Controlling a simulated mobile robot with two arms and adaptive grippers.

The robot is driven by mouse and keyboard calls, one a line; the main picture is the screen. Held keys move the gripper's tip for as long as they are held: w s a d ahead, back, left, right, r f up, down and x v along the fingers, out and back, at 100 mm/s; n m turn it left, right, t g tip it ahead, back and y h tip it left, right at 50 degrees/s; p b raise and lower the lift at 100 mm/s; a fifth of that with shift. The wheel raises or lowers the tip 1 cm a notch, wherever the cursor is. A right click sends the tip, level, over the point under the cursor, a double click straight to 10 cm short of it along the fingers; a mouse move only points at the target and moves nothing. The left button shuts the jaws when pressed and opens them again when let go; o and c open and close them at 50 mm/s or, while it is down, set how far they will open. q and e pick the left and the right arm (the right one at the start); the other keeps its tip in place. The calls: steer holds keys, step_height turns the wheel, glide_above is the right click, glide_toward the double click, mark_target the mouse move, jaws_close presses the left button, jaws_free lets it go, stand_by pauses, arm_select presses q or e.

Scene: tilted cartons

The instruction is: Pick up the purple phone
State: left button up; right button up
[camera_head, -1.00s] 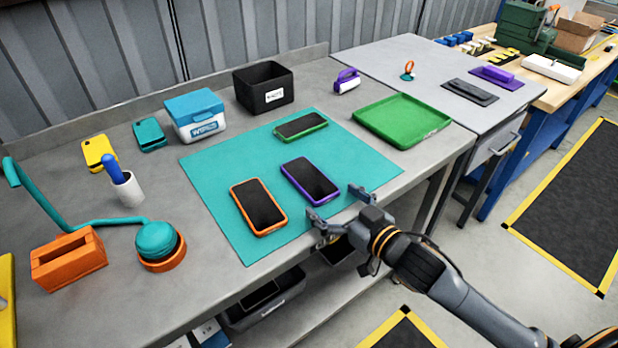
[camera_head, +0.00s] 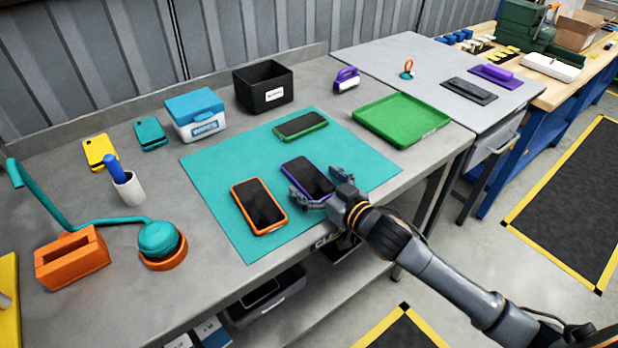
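The purple phone (camera_head: 305,177) lies flat, dark screen up, on the teal mat (camera_head: 235,165). My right gripper (camera_head: 312,181) is at the near end of this phone, with its fingers apart, one along each long side. The fingers and palm hide the phone's near corners. The fingers look open, and I cannot see whether they touch the phone. My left gripper is not in view.
An orange phone (camera_head: 258,206) lies close to the left of the gripper. A green phone (camera_head: 301,125) lies farther back on the mat. A green tray (camera_head: 402,121) stands to the right, and a black bin (camera_head: 263,88) behind.

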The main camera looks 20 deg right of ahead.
steer(key=c, duration=0.9)
steer(key=shift+c, duration=0.7)
steer(key=shift+r, duration=0.15)
